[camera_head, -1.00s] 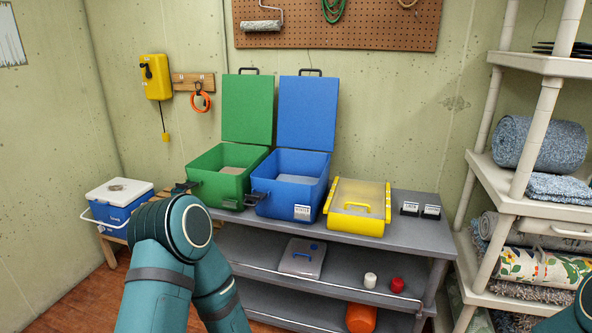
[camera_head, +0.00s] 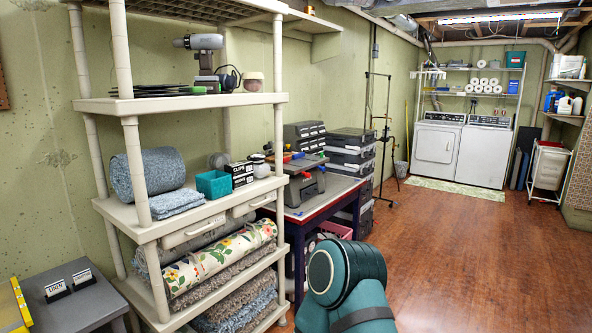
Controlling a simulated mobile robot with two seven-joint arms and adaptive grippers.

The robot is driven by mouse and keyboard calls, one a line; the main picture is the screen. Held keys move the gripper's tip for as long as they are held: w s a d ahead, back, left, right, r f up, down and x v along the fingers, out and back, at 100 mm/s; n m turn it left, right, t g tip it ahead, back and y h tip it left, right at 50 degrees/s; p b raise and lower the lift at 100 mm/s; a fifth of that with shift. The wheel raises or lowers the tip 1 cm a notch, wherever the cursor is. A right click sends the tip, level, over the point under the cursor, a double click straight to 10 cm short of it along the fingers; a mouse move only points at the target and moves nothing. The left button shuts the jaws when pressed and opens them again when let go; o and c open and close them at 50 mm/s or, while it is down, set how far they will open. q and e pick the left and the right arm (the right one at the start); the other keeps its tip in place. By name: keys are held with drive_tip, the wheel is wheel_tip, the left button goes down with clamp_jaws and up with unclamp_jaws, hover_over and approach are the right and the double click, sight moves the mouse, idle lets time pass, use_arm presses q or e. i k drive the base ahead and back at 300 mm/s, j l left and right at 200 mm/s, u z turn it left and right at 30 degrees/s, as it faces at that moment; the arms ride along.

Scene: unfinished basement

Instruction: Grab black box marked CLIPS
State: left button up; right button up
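A small black box with a white label that appears to read CLIPS (camera_head: 240,167) is on the middle shelf of the cream shelving unit. It sits on top of a similar black box (camera_head: 242,181) whose label appears to read HOOKS. Both are just right of a teal open bin (camera_head: 213,184). Neither gripper is in view; only a teal arm link of mine shows at the bottom centre, well apart from the boxes.
The cream shelving unit (camera_head: 190,103) also holds a rolled blue-grey rug (camera_head: 148,174) left of the bin. A workbench with a grey toolbox (camera_head: 304,182) stands right of the shelves. A grey surface with two small labelled holders is at lower left. Open wooden floor (camera_head: 450,250) lies at right.

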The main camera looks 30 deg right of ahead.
sight(237, 169)
drive_tip(key=z, duration=0.65)
drive_tip(key=i+l, duration=0.3)
drive_tip(key=i+l+u, duration=0.1)
drive_tip(key=i+l, duration=0.5)
drive_tip(key=l, duration=0.25)
drive_tip(key=i+l+u, duration=0.1)
drive_tip(key=i+l, duration=0.5)
drive_tip(key=l, duration=0.2)
drive_tip(key=i+l+u, duration=0.1)
drive_tip(key=i+l, duration=0.2)
drive_tip(key=l, duration=0.15)
drive_tip(key=i+l, duration=0.25)
drive_tip(key=l, duration=0.15)
